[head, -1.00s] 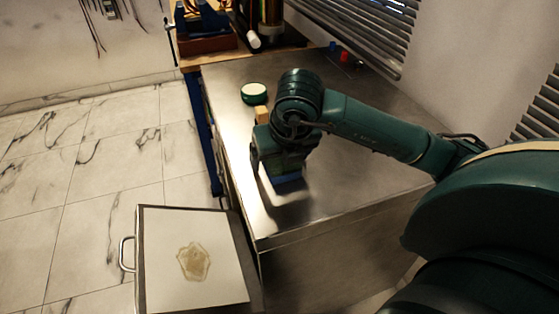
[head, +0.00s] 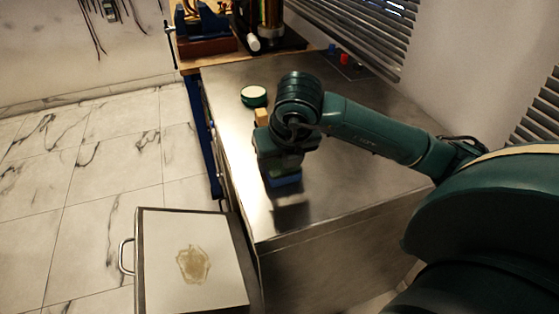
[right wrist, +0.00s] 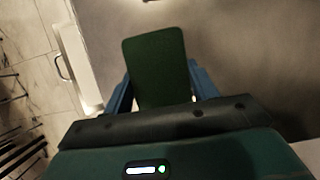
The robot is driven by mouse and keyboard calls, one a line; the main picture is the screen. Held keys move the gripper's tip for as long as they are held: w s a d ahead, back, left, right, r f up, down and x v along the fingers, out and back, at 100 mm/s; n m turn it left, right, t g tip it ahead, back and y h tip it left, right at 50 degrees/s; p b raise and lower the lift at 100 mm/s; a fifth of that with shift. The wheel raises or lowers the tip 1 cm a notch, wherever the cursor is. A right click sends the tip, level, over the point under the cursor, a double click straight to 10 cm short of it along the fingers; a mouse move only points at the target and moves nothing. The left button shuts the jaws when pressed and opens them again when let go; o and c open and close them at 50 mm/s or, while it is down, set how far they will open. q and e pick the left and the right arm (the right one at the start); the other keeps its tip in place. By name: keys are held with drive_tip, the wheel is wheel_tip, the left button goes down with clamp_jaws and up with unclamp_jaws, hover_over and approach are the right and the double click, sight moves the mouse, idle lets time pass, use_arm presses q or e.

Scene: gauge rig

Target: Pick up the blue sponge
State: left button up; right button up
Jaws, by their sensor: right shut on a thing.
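The blue sponge (head: 286,181) shows in the head view as a blue block under my right gripper (head: 279,172), over the metal tabletop. In the right wrist view, a dark green rectangular face (right wrist: 157,62), seemingly the sponge's top, lies between the two blue fingers of my right gripper (right wrist: 160,92). The fingers are shut on its sides. A dark patch on the metal below it suggests the sponge is a little above the surface. My left gripper is in neither view.
The metal bench (head: 345,195) is mostly bare around the gripper. A round green-rimmed dish (head: 254,96) and a small tan block (head: 261,115) lie behind it. A white panel (head: 190,262) with a brown stain and a handle stands lower left. Equipment (head: 205,25) stands at the back.

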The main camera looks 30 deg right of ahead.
drive_tip(key=shift+r+p, duration=0.35)
drive_tip(key=shift+p, duration=0.15)
wheel_tip(320, 180, up, 10)
drive_tip(key=p, duration=0.1)
